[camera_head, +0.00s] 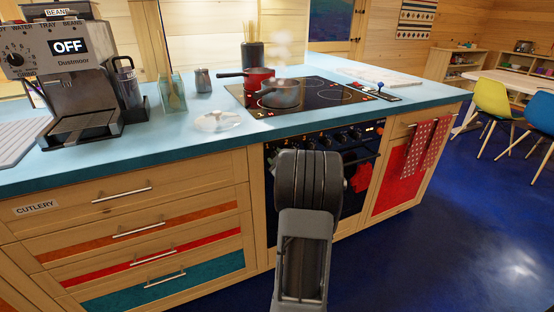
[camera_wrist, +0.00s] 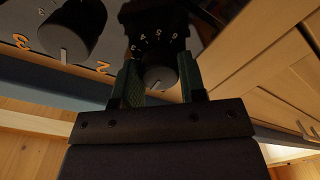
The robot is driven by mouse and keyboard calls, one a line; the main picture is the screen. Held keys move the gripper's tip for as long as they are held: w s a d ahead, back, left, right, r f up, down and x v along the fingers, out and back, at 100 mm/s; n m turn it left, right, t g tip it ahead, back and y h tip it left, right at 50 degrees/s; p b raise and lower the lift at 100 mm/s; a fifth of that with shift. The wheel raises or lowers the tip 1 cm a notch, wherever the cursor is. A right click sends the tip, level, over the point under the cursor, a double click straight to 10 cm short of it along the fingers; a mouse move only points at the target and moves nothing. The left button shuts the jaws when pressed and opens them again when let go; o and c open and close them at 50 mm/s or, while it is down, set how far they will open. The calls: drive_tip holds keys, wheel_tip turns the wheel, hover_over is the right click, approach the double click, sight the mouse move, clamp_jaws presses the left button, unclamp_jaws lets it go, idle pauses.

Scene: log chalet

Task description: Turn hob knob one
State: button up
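The hob (camera_head: 300,95) is set in the blue worktop, with a row of dark knobs (camera_head: 326,141) on the oven front below it. In the wrist view, one round dark knob (camera_wrist: 160,74) with a pale mark sits between the two green fingers of my gripper (camera_wrist: 161,82). The fingers lie close along both sides of it; I cannot tell whether they press on it. White digits ring its dial. A second, larger-looking knob (camera_wrist: 66,36) with orange digits is to the left. In the head view my arm hides the gripper.
A red pan (camera_head: 259,77) and a grey steaming pan (camera_head: 281,96) stand on the hob. A red cloth item (camera_head: 361,177) hangs at the oven front. Red towels (camera_head: 430,143) hang to the right. A coffee machine (camera_head: 70,80) is at left.

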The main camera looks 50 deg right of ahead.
drive_tip(key=o, duration=0.4)
drive_tip(key=p+v, duration=0.1)
drive_tip(key=v, duration=1.2)
drive_tip(key=shift+s+p, duration=0.35)
drive_tip(key=shift+s, duration=0.05)
drive_tip(key=shift+w+a+r, duration=0.1)
drive_tip(key=shift+a+r, duration=0.05)
drive_tip(key=w+a+r+m+g+p, duration=0.2)
drive_tip(key=w+a+r+g+p, duration=0.1)
drive_tip(key=a+r+p, duration=0.4)
drive_tip(key=w+a+r+m+g+p, duration=0.1)
drive_tip(key=w+a+r+g+p, duration=0.2)
drive_tip(key=a+r+p, duration=0.45)
drive_tip(key=s+a+r+g+y+p, duration=0.3)
drive_tip(key=s+a+r+p, duration=0.1)
drive_tip(key=a, duration=0.6)
drive_tip(key=s+a+r+g+y+p, duration=0.3)
drive_tip(key=s+a+r+p, duration=0.1)
drive_tip(key=a, duration=0.6)
drive_tip(key=s+p, duration=0.1)
drive_tip(key=s, duration=0.1)
drive_tip(key=shift+s+a+r+m+g+y+p, duration=0.25)
drive_tip(key=shift+s+a+m+g+y+p, duration=0.05)
drive_tip(key=shift+a+g, duration=0.1)
